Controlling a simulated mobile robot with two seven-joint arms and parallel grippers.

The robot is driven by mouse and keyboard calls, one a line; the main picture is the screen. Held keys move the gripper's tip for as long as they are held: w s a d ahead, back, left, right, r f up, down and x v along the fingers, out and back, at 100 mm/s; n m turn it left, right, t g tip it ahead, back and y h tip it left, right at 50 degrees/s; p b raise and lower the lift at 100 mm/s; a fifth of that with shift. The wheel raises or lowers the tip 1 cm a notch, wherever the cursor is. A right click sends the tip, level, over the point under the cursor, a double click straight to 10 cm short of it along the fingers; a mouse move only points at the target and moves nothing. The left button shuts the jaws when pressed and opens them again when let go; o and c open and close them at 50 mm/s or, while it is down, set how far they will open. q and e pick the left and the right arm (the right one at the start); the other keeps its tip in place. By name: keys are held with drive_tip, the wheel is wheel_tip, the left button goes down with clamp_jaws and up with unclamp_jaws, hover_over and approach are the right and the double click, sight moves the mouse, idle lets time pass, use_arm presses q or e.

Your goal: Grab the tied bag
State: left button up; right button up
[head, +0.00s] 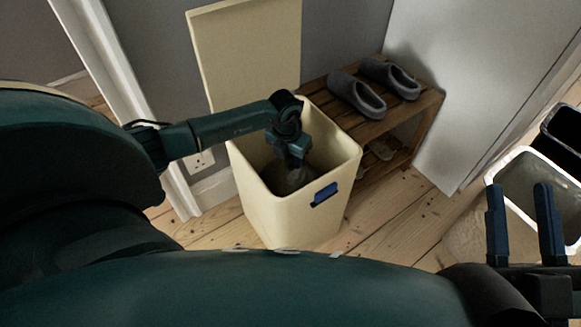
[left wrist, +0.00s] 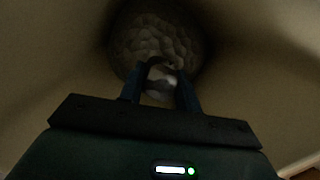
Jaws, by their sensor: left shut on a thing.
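A cream bin (head: 303,207) with its lid (head: 250,55) raised stands on the floor in the middle of the head view. The tied bag (head: 287,178), dark grey and lumpy, lies inside it. My left gripper (head: 292,160) reaches down into the bin from above. In the left wrist view the bag (left wrist: 152,42) is below the fingers, and my left gripper (left wrist: 160,88) is shut on its pale tied top. The bag's underside is hidden. My right gripper (head: 524,225) is at the right edge of the head view, fingers apart and empty.
A wooden rack (head: 413,110) with grey slippers (head: 357,95) on top stands right of the bin. A white-rimmed container (head: 535,190) and a dark one (head: 566,130) are at the far right. Bare floorboards (head: 385,225) lie in front of the rack.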

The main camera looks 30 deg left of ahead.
use_arm(q)
clamp_jaws()
drive_tip(key=shift+w+r, duration=0.1)
idle(0.7)
